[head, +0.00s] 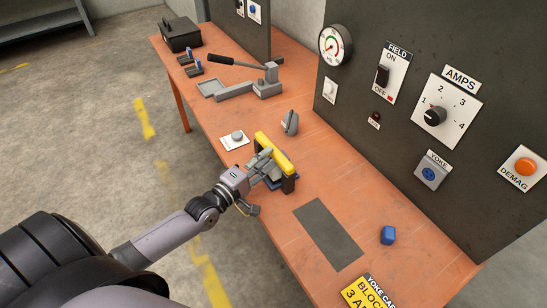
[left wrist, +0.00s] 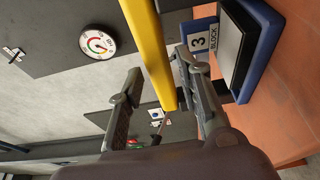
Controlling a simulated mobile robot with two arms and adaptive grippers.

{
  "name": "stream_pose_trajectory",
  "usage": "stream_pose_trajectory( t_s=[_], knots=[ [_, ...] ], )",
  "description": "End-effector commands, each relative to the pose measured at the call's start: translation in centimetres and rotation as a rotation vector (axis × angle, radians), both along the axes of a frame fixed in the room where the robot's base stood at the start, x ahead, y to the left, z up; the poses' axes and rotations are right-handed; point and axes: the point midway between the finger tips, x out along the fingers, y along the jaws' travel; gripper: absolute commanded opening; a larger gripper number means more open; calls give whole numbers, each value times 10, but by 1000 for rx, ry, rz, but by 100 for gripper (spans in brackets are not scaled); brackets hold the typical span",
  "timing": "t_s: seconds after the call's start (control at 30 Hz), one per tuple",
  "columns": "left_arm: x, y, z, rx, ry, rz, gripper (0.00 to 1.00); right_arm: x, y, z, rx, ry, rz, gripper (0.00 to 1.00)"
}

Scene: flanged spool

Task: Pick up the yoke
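The yoke seems to be the yellow bar (head: 275,153) at the bench's near edge, beside a dark, blue-edged block (head: 288,186). My left gripper (head: 262,161) is at the bar, its fingers reaching over from the near side. In the left wrist view the yellow bar (left wrist: 153,55) runs down between the fingers of the left gripper (left wrist: 160,77). The fingers are wide apart, with a clear gap on the left and the bar nearer the right finger. The block (left wrist: 252,45) there carries a "3 BLOCK" label (left wrist: 200,40). My right gripper is not in view.
The orange bench has a dark flat rectangle (head: 328,235), a blue piece (head: 388,235) and a yellow sign (head: 370,293) to the right. A white plate with a button (head: 236,138), a grey knob (head: 290,122) and a lever tool (head: 255,83) lie farther back. A control panel (head: 370,140) stands behind.

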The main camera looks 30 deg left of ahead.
Motion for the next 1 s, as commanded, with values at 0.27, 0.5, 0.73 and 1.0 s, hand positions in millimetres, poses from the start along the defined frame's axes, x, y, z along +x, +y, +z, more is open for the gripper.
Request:
stream_pose_trajectory(
  t_s=[0.27,0.5,0.73,1.0],
  knots=[
    [35,-7,3,-1,-1,0,32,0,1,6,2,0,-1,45],
    [39,-8,2,-1,0,0,32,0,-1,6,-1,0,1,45],
    [39,-8,2,-1,0,0,21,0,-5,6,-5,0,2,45],
    [38,-8,2,0,0,0,3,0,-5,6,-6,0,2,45]
  ],
)
